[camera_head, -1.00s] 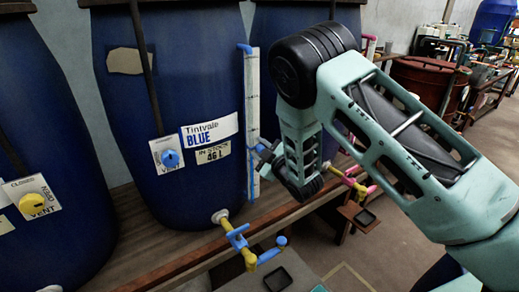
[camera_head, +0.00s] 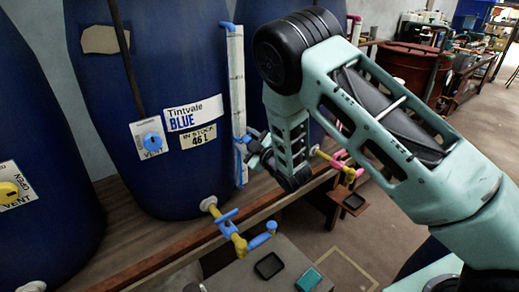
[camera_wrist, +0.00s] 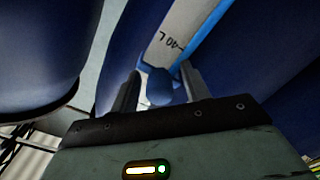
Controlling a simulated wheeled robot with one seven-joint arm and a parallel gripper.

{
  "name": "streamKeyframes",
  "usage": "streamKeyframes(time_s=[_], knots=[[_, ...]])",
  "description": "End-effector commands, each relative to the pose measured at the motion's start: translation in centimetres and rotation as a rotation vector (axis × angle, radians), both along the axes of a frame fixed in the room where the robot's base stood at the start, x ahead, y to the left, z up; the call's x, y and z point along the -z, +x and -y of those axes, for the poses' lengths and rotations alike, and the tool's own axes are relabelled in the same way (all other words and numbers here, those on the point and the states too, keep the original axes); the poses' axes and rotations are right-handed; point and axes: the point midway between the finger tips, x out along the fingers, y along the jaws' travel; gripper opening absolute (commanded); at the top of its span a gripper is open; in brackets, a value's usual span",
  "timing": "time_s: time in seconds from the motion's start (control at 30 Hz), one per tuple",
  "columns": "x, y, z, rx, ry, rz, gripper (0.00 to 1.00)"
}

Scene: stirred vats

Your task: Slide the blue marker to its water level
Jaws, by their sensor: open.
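The blue vat (camera_head: 150,85) has a label reading Tintvale BLUE, in stock 46 L. Its upright sight gauge (camera_head: 236,75) has a white scale on the right side. The blue marker (camera_wrist: 160,87) is a rounded knob in front of the scale. In the wrist view it sits between my gripper's two fingers, just below the 40 L mark. My gripper (camera_head: 254,149) is open at the gauge's lower part. Contact with the knob cannot be told. A blue strip runs along the scale in the wrist view; the water level is not clear.
A blue-handled tap (camera_head: 228,225) sticks out below the vat. Another blue vat with a yellow vent knob (camera_head: 8,190) stands left. A pink-handled tap (camera_head: 340,163) is at right, beyond my gripper. The wooden shelf (camera_head: 130,235) runs underneath.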

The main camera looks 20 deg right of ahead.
Motion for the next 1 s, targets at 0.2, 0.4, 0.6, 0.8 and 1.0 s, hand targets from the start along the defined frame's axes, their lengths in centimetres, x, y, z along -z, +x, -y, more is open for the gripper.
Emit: streamKeyframes(time_s=[0.2, 0.4, 0.6, 0.8, 1.0], knots=[[0.3, -3.4, 1.2, 0.003, 0.0, -0.003, 0.46], [0.4, -8.0, 2.6, 0.002, 0.0, -0.004, 0.46], [0.4, -12.2, 4.1, 0.002, 0.0, -0.004, 0.46], [-0.2, -15.1, 4.9, 0.001, 0.0, -0.005, 0.46], [-0.1, -16.1, 5.2, 0.0, 0.001, -0.002, 0.46]])
